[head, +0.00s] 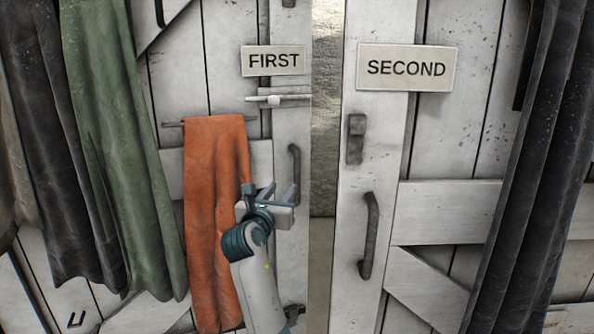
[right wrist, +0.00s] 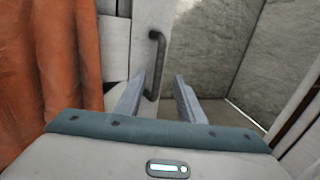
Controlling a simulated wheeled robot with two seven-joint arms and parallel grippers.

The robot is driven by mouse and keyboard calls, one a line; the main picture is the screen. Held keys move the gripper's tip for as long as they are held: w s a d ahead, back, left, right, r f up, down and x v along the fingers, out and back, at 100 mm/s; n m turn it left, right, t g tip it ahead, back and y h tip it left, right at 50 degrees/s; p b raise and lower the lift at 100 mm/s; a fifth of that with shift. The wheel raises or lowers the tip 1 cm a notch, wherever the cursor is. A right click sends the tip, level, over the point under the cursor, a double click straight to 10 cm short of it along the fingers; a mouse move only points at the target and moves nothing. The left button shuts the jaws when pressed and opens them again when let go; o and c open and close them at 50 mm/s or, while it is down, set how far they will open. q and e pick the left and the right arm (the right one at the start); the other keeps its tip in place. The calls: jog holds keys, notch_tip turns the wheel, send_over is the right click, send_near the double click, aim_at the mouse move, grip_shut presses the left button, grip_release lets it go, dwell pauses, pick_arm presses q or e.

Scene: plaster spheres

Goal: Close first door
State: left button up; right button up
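The first door (head: 290,130) is a white plank door with a "FIRST" sign (head: 273,61), on the left in the head view. Its dark vertical handle (head: 295,172) is near its right edge; the handle also shows in the right wrist view (right wrist: 157,60). A gap (head: 324,150) separates this door from the second one. My right gripper (head: 281,193) is open just in front of the first door, near the lower part of the handle. In the right wrist view the handle appears between the spread fingertips; I cannot tell whether they touch it. My left gripper is not in view.
An orange cloth (head: 212,220) hangs on the first door, close to my right arm. A white bolt (head: 275,100) sits under the sign. The second door (head: 440,215) stands at right. Green (head: 125,150) and dark (head: 525,170) cloths hang at the sides.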

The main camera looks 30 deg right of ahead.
aim_at(296, 171)
jog(key=x, duration=1.6)
jog(key=shift+f, duration=0.1)
